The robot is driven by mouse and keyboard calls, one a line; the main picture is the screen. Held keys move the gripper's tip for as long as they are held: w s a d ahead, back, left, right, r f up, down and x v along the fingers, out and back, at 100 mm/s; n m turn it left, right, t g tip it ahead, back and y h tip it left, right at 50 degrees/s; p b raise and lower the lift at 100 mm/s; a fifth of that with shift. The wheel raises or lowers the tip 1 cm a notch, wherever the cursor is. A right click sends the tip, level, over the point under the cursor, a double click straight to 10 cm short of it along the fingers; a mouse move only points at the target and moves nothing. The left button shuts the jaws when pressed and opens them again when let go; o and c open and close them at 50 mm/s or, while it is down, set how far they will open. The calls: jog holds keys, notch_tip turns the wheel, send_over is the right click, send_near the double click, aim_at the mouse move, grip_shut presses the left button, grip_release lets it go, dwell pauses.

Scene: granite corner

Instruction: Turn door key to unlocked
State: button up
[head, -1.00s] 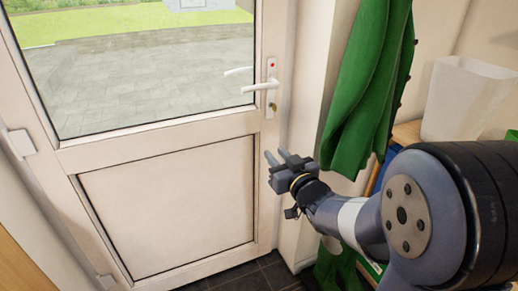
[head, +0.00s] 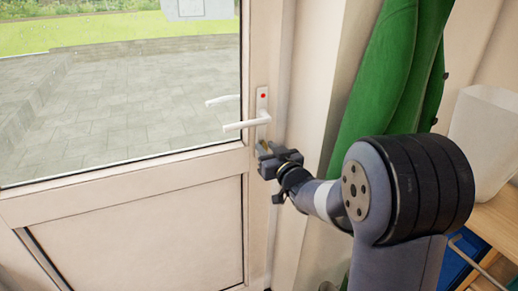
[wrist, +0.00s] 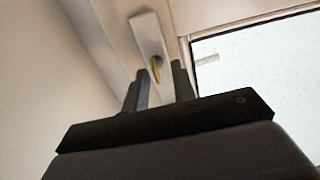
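The door lock plate (head: 262,100) is white with a red dot, above the white lever handle (head: 246,125). In the wrist view the plate (wrist: 147,32) has a brass key (wrist: 156,69) at its lower end. My gripper (head: 265,149) is just below the handle, in front of the key area, and largely hides the key in the head view. In the wrist view its two dark fingers are apart, with the key showing between their tips. I cannot tell whether either finger touches the key.
The white glazed door (head: 120,195) looks shut in its frame. A green garment (head: 385,85) hangs on the wall to the right of my gripper. A white bin (head: 485,135) stands on a wooden shelf (head: 497,222) at the far right.

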jog(key=shift+c, duration=0.4)
grip_shut()
jog(key=shift+f+b, duration=0.15)
jog(key=shift+b, duration=0.35)
jog(key=n+b, duration=0.5)
jog(key=n, duration=0.1)
jog(key=n+b, duration=0.5)
jog(key=n, duration=0.1)
jog(key=n+b, duration=0.5)
jog(key=shift+a+f+n, duration=0.3)
jog(key=shift+f+n, duration=0.05)
jog(key=shift+n, duration=0.05)
